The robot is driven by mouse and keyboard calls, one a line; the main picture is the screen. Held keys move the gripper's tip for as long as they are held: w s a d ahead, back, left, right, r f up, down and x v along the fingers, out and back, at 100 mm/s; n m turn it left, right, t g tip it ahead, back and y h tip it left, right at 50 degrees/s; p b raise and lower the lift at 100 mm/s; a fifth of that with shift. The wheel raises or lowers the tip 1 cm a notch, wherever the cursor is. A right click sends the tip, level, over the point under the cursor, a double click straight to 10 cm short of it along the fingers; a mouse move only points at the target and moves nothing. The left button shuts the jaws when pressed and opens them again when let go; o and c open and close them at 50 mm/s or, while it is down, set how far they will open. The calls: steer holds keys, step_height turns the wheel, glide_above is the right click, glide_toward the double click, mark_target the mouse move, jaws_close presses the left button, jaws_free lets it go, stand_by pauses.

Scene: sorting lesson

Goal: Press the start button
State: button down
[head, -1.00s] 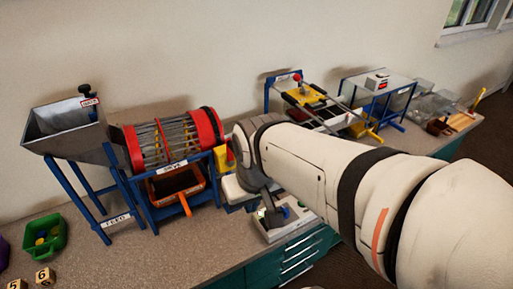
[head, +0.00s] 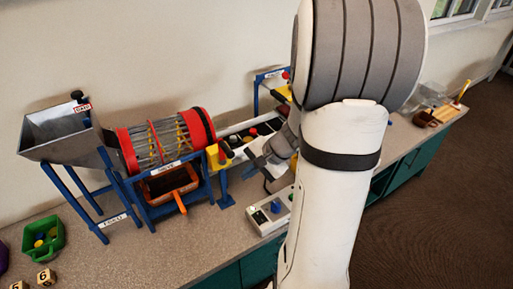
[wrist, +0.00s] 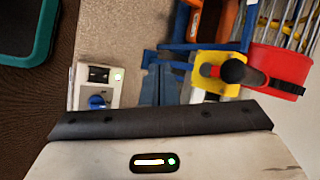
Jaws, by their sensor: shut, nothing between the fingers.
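A pale control box (head: 270,222) stands at the front edge of the counter, below and left of my arm in the head view. My gripper (head: 256,166) is shut and empty, beyond the box in the head view. Its closed fingers (wrist: 158,82) point past the box's right side, apart from the button.
A red-ended drum sorter (head: 165,145) on a blue frame stands left of my gripper, with a yellow bracket (head: 217,157) close by. A grey hopper (head: 60,135) is farther left.

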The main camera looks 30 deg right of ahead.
steer(key=d+f+m+t+h, duration=0.1)
steer(key=d+f+m, duration=0.2)
steer(key=d, duration=0.3)
steer(key=d+f+m+t+h+p, duration=0.1)
steer(key=d+f+m, duration=0.3)
steer(key=d, duration=0.2)
steer(key=d+f+m+t+h+p, duration=0.1)
steer(key=d+f+m+t, duration=0.1)
steer(key=d, duration=0.5)
steer(key=f+m, duration=0.1)
steer(key=m, duration=0.1)
steer(key=shift+f+m, duration=0.15)
steer(key=shift+m, duration=0.15)
step_height(320, 180, down, 7)
steer(key=b, duration=0.3)
steer(key=shift+f+b, duration=0.15)
steer(key=shift+b, duration=0.2)
steer(key=shift+f+b, duration=0.8)
steer(key=shift+b, duration=0.2)
